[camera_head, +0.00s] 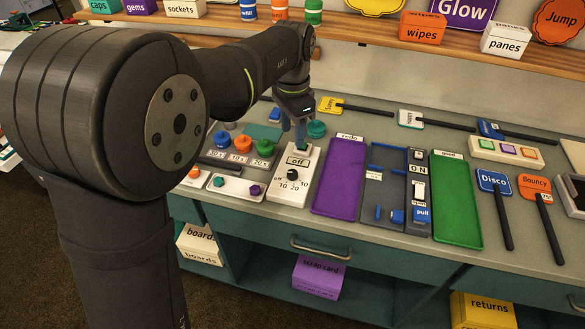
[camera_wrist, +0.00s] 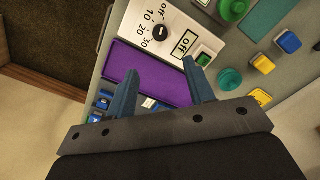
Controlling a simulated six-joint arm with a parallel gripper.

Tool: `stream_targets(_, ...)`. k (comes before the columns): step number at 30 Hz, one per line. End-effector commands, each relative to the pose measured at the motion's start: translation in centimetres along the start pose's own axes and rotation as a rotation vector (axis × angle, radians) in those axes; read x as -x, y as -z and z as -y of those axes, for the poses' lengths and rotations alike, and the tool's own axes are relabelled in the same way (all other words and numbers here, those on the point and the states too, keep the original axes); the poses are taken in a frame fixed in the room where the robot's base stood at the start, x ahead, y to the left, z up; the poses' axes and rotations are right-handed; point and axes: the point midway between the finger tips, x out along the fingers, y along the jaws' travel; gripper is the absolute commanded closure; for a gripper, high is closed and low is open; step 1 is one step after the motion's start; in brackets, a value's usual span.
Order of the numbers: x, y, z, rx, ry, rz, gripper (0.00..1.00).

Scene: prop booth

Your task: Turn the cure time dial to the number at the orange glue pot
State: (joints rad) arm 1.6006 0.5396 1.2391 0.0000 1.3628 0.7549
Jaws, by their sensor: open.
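The cure time dial (camera_head: 292,174) is a black knob on a white panel (camera_head: 283,191) with marks off, 10, 20 and 30. Its pointer is too small to read surely. The knob also shows in the wrist view (camera_wrist: 160,32), beyond my fingers. The orange glue pot (camera_head: 242,145) stands between a blue pot (camera_head: 222,139) and a green pot (camera_head: 264,147). The label below the orange pot seems to read 10 s. My gripper (camera_head: 294,133) is open and empty above the panel's far end, past the dial. Its two blue fingers show in the wrist view (camera_wrist: 161,69).
An "off" sign (camera_head: 297,160) stands on the panel near my fingers. A purple tray (camera_head: 338,185) lies right of the panel. A green knob (camera_head: 316,129) is behind. A small panel (camera_head: 236,187) with teal and purple knobs lies at the left front.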

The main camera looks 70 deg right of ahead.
Motion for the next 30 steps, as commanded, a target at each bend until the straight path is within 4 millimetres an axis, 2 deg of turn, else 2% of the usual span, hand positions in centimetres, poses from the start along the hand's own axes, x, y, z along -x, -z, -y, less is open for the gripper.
stream_targets(1,-1.2,-0.1,0.0,0.0,-0.003,0.003,0.51)
stream_targets(9,-7.2,-0.1,0.0,-0.001,-0.003,0.003,0.51)
stream_targets(15,-11.0,-0.1,0.0,-0.001,-0.002,0.002,0.51)
stream_targets(21,-13.1,0.0,0.0,-0.001,-0.001,0.001,0.51)
stream_targets(30,-13.7,0.0,0.0,-0.001,0.001,-0.001,0.51)
